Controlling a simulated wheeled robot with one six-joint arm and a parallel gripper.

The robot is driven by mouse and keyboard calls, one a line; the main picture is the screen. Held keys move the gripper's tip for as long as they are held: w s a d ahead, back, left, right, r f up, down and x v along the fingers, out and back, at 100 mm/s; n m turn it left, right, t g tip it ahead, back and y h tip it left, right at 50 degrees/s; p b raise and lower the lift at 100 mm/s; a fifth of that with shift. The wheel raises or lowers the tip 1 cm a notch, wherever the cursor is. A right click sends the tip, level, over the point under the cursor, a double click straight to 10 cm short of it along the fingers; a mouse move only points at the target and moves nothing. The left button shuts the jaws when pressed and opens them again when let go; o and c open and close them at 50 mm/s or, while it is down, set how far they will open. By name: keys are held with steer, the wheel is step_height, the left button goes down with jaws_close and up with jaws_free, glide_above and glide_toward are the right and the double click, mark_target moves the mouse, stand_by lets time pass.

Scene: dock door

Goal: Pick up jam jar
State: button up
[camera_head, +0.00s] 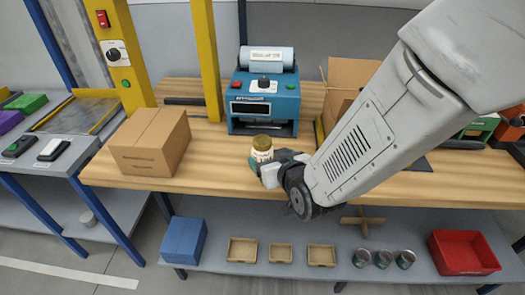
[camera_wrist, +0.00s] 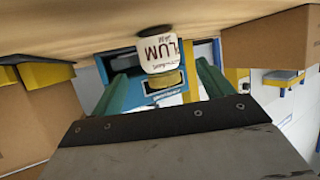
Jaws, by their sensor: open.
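The jam jar (camera_head: 262,147) stands on the wooden workbench in front of the blue machine. It has a gold lid and a pale label. My gripper (camera_head: 264,162) is at the jar, coming from the right. In the wrist view the two green fingers of my gripper (camera_wrist: 163,64) are apart, one on each side of the jar, with gaps visible. How deep the jar sits between them is hard to tell. The fingers partly hide the jar's lower part in the head view.
The blue label machine (camera_head: 264,92) stands close behind the jar. A closed cardboard box (camera_head: 150,141) is to the left, and an open cardboard box (camera_head: 347,80) is behind my arm. A yellow post (camera_head: 207,60) rises left of the machine. The lower shelf holds trays, tins and a red bin (camera_head: 463,253).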

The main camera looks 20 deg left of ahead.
mark_target(266, 153)
steer(key=x, duration=0.6)
steer(key=shift+w+a+f, duration=0.15)
steer(key=shift+w+f, duration=0.05)
steer(key=c, duration=1.4)
steer(key=shift+o, duration=0.2)
steer(key=shift+r, duration=0.2)
